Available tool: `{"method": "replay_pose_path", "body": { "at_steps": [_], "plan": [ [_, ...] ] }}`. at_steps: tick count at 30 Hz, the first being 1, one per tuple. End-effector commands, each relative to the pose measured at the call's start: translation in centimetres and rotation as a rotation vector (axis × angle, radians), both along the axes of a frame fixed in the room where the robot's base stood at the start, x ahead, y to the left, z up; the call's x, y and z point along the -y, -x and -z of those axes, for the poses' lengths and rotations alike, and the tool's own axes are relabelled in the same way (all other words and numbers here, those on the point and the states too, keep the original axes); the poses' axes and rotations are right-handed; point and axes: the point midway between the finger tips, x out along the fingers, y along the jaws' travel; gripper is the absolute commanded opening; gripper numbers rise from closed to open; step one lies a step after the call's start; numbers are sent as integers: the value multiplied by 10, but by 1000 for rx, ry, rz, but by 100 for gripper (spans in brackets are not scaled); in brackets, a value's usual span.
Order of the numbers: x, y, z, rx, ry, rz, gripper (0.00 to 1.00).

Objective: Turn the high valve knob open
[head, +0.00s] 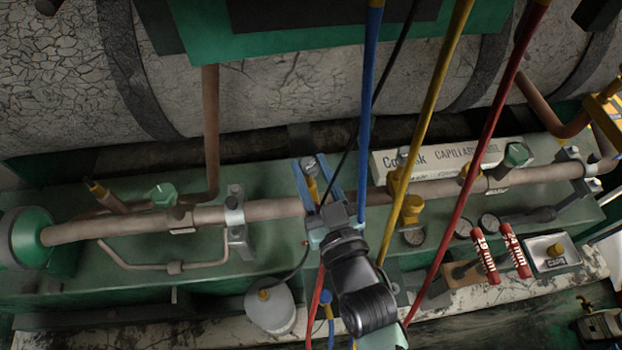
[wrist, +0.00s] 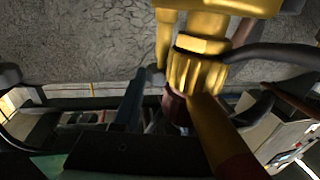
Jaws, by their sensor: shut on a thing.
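In the wrist view a blue-grey finger (wrist: 131,98) stands to the left of a dark red knob (wrist: 177,107), which I take as the high valve knob. The knob sits below a large brass valve body (wrist: 200,65). The gripper is shut on the knob; the exact contact is partly hidden, and I cannot tell how far the knob is turned.
A blue hose (head: 369,100), a yellow hose (head: 428,110) and a red hose (head: 490,140) hang close to the right of my gripper.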

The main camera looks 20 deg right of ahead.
Motion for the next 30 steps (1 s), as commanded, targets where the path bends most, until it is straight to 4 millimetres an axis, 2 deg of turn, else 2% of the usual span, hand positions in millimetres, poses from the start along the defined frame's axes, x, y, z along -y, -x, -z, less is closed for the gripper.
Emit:
{"method": "replay_pose_path", "body": {
  "at_steps": [2, 17, 30],
  "plan": [
    [-1, 0, 6, -3, 6, -39, 0],
    [3, 0, 1, -6, 5, -251, 0],
    [8, -2, -3, -6, 4, -501, 0]
  ]
}}
